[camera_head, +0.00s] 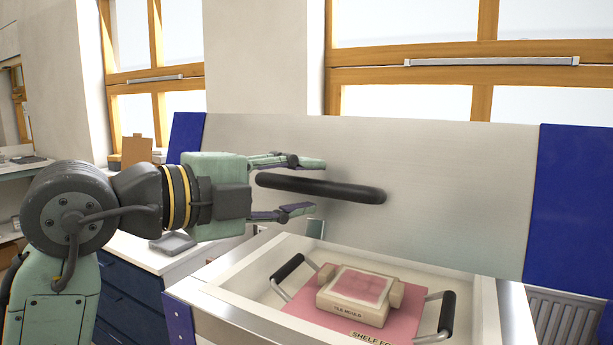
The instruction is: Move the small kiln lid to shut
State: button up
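The kiln lid (450,185) stands raised at the back of the kiln, a broad silver panel with blue side parts. A black bar handle (340,189) sticks out from its face. The kiln body (238,268) is below, open at the top, with pale inner walls. My gripper (305,187) is open, its two fingers pointing right, one above and one below the handle's left part in the picture. I cannot tell whether the fingers touch the handle.
Inside the kiln a cream mould (350,308) with a pink top sits on a pink shelf (402,322). Black grips (287,267) stand at its sides. A counter with dark blue drawers (125,285) is behind my arm. A radiator (567,318) is at right.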

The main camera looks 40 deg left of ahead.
jog(key=shift+w+d+f, duration=0.1)
jog(key=shift+w, duration=0.65)
jog(key=shift+c, duration=0.4)
grip_shut()
